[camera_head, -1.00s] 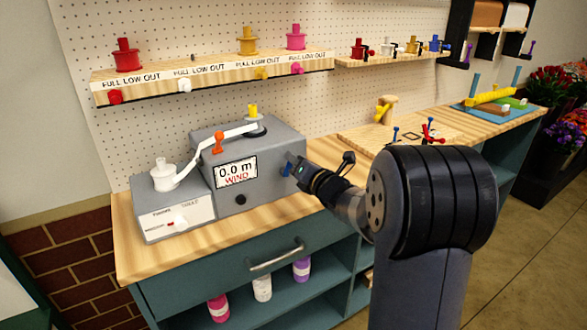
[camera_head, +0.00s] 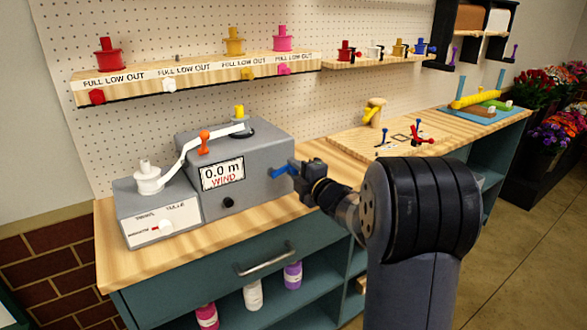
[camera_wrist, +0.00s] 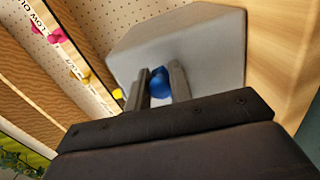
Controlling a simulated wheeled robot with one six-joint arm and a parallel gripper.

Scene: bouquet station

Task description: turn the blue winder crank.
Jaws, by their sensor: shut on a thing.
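The grey winder box (camera_head: 228,160) stands on the wooden counter, with a display reading "0.0 m WIND" on its front. The blue crank (camera_head: 279,170) sticks out from the right side of the box. My gripper (camera_head: 293,170) is at that side, its fingers around the crank. In the wrist view the blue crank (camera_wrist: 161,84) shows between the two fingers of my gripper (camera_wrist: 160,88), which is shut on it. The box's grey side (camera_wrist: 205,60) lies right behind it. The crank's inner end is partly hidden by the fingers.
A white spool (camera_head: 148,178) on a small grey unit is joined to the box by a white strip with an orange clip (camera_head: 204,141). A shelf of coloured spools (camera_head: 200,75) hangs above. Counter to the right holds a wooden stand (camera_head: 374,112).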

